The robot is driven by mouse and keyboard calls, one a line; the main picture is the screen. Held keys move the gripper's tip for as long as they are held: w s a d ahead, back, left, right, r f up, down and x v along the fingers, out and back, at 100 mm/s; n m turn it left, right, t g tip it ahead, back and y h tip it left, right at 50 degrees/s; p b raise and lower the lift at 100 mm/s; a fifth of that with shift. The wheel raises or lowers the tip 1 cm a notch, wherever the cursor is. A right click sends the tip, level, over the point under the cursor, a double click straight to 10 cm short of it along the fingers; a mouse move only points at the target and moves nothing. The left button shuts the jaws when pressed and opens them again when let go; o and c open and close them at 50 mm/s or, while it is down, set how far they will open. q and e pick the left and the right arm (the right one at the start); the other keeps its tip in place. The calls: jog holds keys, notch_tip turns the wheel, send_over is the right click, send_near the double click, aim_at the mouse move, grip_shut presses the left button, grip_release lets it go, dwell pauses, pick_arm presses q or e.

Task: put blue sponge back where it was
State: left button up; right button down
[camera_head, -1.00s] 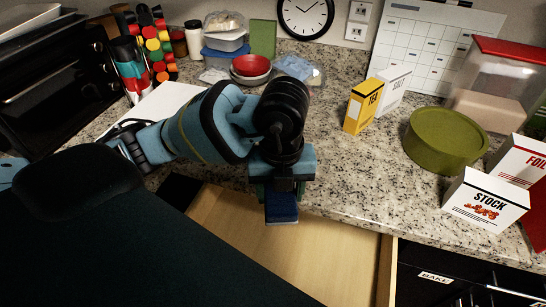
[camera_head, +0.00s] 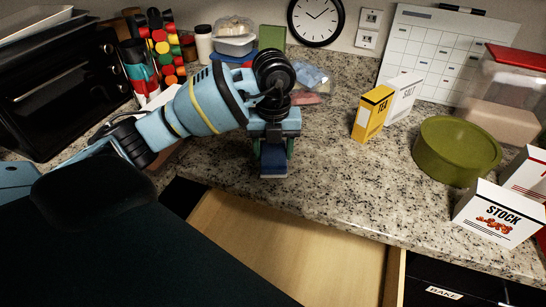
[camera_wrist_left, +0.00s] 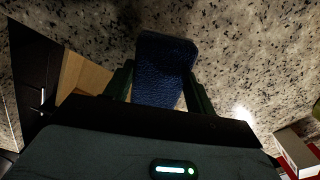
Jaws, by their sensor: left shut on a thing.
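The blue sponge (camera_head: 274,163) is held upright by my left gripper (camera_head: 273,152) in the head view, near the counter's front edge. The sponge (camera_wrist_left: 164,70) also shows in the left wrist view, between the two green fingers of my left gripper (camera_wrist_left: 160,88), with speckled counter beyond it. I cannot tell whether the sponge touches the counter. My right gripper is not in view.
An open, empty wooden drawer (camera_head: 292,240) lies below the counter edge. On the granite counter (camera_head: 335,185) stand a yellow tea box (camera_head: 371,113), a salt box (camera_head: 404,97), a green pot (camera_head: 455,152) and a stock box (camera_head: 499,213). The counter's middle is clear.

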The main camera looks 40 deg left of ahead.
aim_at(273, 159)
pick_arm(q)
jog(key=shift+w+a, duration=0.2)
jog(key=shift+w, duration=0.05)
jog(key=shift+a+f, duration=0.1)
jog(key=shift+f, duration=0.25)
notch_tip(273, 159, down, 3)
jog(key=shift+w+r, duration=0.1)
jog(key=o, duration=0.9)
